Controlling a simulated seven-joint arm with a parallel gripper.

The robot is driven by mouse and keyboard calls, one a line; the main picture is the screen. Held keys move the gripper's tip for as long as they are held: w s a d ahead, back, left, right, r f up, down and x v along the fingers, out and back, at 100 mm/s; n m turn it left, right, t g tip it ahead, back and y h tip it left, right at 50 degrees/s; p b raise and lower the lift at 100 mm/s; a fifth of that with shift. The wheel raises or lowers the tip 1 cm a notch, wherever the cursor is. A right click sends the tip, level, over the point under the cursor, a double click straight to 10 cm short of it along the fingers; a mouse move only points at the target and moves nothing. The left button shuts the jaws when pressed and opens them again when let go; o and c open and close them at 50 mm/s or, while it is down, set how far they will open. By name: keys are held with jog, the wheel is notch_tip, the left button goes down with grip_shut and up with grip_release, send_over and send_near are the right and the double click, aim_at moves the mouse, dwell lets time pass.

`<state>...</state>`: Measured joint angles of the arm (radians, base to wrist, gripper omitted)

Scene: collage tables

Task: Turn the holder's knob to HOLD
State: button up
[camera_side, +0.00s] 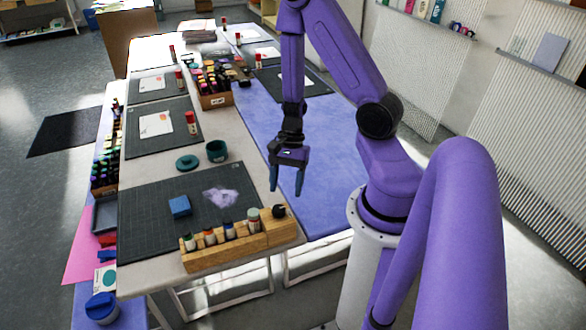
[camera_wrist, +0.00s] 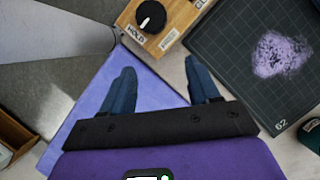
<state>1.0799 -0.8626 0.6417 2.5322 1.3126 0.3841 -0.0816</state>
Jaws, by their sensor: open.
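The wooden holder (camera_side: 215,257) lies along the near edge of the table, with several small capped bottles in a row. Its black round knob (camera_side: 279,211) is at the right end. In the wrist view, the knob (camera_wrist: 151,16) is at the top, with a small white mark on it; its exact pointing is hard to tell. A HOLD label (camera_wrist: 135,34) is on the wood at its lower left, and another label (camera_wrist: 168,40), too small to read surely, at its lower right. My gripper (camera_side: 286,188) is open and empty, above and apart from the knob; its fingers (camera_wrist: 160,68) point toward the holder.
A dark cutting mat (camera_side: 150,210) with a purple smudge (camera_side: 221,197) and a blue block (camera_side: 180,206) lies behind the holder. A green open jar (camera_side: 217,151) and its lid (camera_side: 187,162) stand farther back. The blue surface (camera_side: 325,170) under my gripper is clear.

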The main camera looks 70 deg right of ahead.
jog(key=d, duration=0.6)
jog(key=shift+w+d, duration=0.2)
jog(key=shift+w, duration=0.15)
jog(key=a+r+n+g+h, duration=0.2)
jog(key=a+r+n, duration=0.8)
jog(key=a+n, duration=0.4)
jog(key=s+a+r+n+t+h, duration=0.1)
jog(key=s+a+r+n, duration=0.2)
jog(key=n, duration=0.4)
jog(key=s+a+r+n+t+h, duration=0.1)
jog(key=s+a+r+n, duration=0.2)
jog(key=s+r+n, duration=0.2)
jog(key=shift+s+a+r+n+t, duration=0.3)
jog(key=shift+s+r+n+t, duration=0.1)
jog(key=shift+s+n, duration=1.05)
jog(key=shift+w, duration=0.15)
